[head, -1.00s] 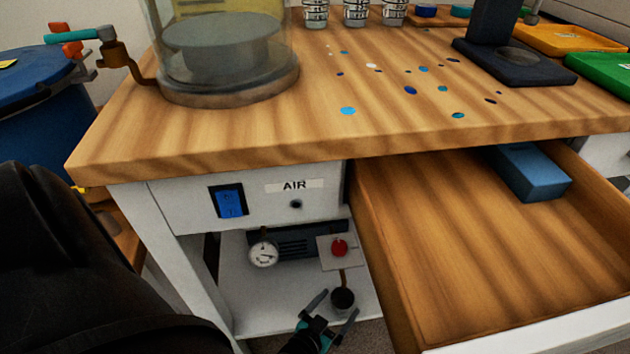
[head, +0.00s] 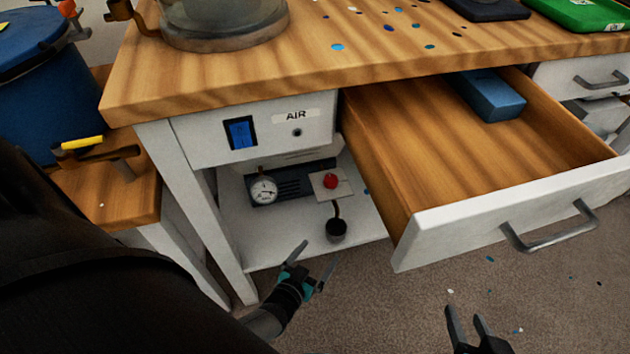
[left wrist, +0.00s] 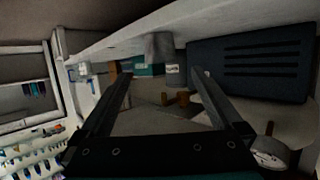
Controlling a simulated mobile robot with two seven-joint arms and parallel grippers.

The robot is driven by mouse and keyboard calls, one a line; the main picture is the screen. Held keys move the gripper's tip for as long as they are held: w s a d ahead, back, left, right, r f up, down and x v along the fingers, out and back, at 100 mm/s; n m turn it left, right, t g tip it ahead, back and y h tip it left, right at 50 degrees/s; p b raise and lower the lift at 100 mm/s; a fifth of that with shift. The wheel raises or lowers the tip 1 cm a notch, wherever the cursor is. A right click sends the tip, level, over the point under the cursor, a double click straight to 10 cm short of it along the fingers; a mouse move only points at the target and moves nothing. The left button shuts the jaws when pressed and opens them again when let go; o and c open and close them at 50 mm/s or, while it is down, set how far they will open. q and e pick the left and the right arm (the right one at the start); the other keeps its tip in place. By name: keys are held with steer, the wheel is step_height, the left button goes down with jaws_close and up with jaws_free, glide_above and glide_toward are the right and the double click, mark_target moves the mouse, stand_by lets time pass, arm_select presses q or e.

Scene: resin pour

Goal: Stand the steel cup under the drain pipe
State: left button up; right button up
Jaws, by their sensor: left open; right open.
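A small dark grey cup (head: 336,231) stands upright on the low white shelf under the bench. In the left wrist view, a grey cylinder (left wrist: 158,47) that looks like the cup shows beyond the open fingers. My right gripper (head: 466,315) is open and empty over the floor, at the bottom of the head view.
The shelf (head: 260,237) also holds a gauge (head: 263,191) and a dark vented box (head: 294,184). The open drawer (head: 450,190) juts out to the right of the cup, with a blue block (head: 490,95) inside. A white bench leg (head: 215,230) stands left. The carpet in front is mostly clear.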

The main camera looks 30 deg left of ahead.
arm_select(q)
steer(key=s+d+r+m+g+h, duration=0.1)
steer(key=s+d+r+g+h, duration=0.1)
steer(key=d+r, duration=0.4)
steer(key=s+d+r+m+g+h, duration=0.2)
steer(key=s+d+r, duration=0.2)
steer(key=r, duration=1.3)
steer(key=shift+d+r+m+g, duration=0.3)
steer(key=shift+d, duration=0.55)
